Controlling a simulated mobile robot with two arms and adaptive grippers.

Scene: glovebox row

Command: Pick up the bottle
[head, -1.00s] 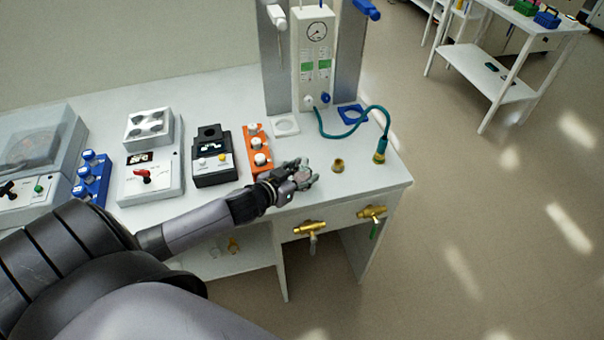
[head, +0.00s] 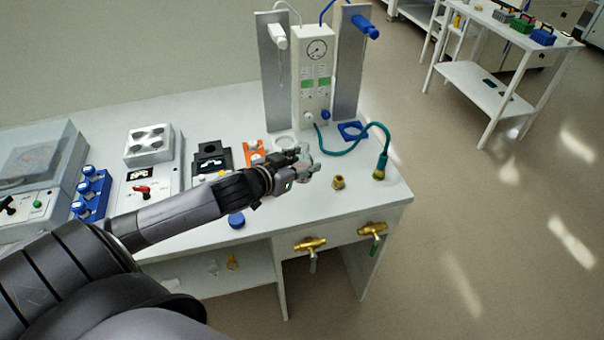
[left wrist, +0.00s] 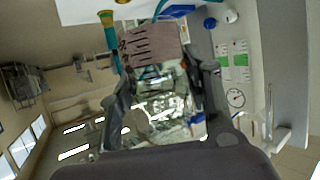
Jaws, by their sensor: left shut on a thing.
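My left gripper (head: 304,166) is over the bench, in front of the gauge panel, and shut on a clear, glassy thing that I take to be the bottle. In the head view the fingers hide most of it. In the left wrist view the gripper (left wrist: 163,92) has one finger on each side of the clear bottle (left wrist: 165,105). A pinkish-brown patch with dark stripes shows at the upper end there; I cannot tell whether it belongs to the bottle. My right gripper is not in view.
The gauge panel (head: 313,75) stands behind the gripper. An orange rack (head: 254,150), black device (head: 208,160) and blue rack (head: 92,195) lie to the left. A brass fitting (head: 338,183) and teal hose (head: 384,160) are to the right. A round blue thing (head: 236,220) is near the front edge.

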